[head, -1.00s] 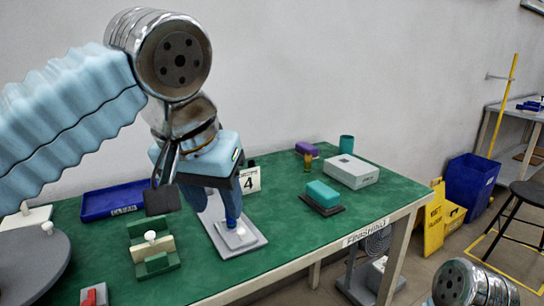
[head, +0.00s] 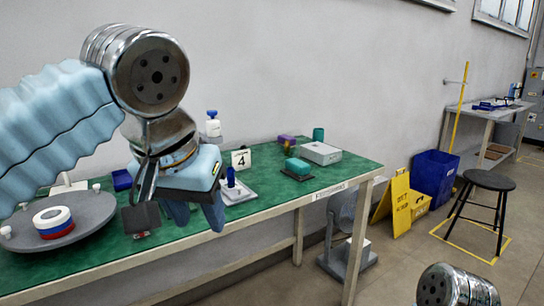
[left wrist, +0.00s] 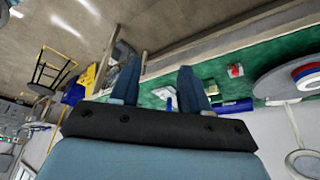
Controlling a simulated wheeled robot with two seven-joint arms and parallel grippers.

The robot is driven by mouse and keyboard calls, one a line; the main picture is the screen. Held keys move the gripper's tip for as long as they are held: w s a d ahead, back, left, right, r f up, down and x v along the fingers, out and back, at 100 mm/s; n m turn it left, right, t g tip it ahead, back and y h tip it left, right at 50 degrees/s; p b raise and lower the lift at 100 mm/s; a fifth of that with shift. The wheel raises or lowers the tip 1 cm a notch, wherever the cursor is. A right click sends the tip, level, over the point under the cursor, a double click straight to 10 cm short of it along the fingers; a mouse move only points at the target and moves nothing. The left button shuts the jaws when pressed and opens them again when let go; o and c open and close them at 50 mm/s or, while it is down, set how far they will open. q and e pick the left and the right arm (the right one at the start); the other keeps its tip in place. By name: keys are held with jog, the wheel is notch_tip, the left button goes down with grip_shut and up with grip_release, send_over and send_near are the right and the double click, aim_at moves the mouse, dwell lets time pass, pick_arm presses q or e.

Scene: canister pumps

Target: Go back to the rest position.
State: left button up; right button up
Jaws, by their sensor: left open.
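My left gripper (head: 197,212) hangs in front of the green table's (head: 270,203) near edge in the head view, fingers pointing down. In the left wrist view its two blue fingers (left wrist: 160,82) are spread apart with nothing held between them. A blue upright piece (head: 231,177) stands on a pale grey plate (head: 243,197) on the table, just right of and beyond the gripper, apart from it. A white bottle with a blue cap (head: 213,127) shows above the gripper. My right gripper is out of view; only a metal part of my right arm shows at lower right.
A grey round turntable (head: 88,212) carries a striped ring-like stack (head: 54,222) at left. A teal block (head: 298,167), a grey box (head: 322,153) and a number 4 card (head: 240,159) stand on the table. A yellow sign (head: 400,205), blue bin (head: 435,177) and stool (head: 488,181) are right.

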pick_arm(q)
jog(key=w+d+f+g+h, duration=0.15)
jog(key=w+f, duration=0.25)
jog(key=f, duration=0.7)
jog(key=w+d+f+g+h, duration=0.1)
jog(key=w+d+f, duration=0.25)
jog(key=f, duration=0.75)
jog(key=w+d+f+g+h, duration=0.1)
jog(key=w+f, duration=0.4)
jog(key=f, duration=0.6)
jog(key=s+a+f+n, duration=0.1)
jog(key=s+f, duration=0.2)
jog(key=f, duration=0.7)
jog(key=s+a+f, duration=0.1)
jog(key=s+f, duration=0.3)
jog(key=f, duration=0.7)
jog(key=s+a+f+n, duration=0.2)
jog(key=s+a+f, duration=0.2)
jog(key=s+f, duration=0.6)
jog(key=shift+s+a+f+n, duration=0.3)
jog(key=shift+s+n, duration=0.1)
jog(key=shift+s, duration=0.3)
jog(key=shift+g, duration=0.25)
jog(key=shift+a, duration=0.1)
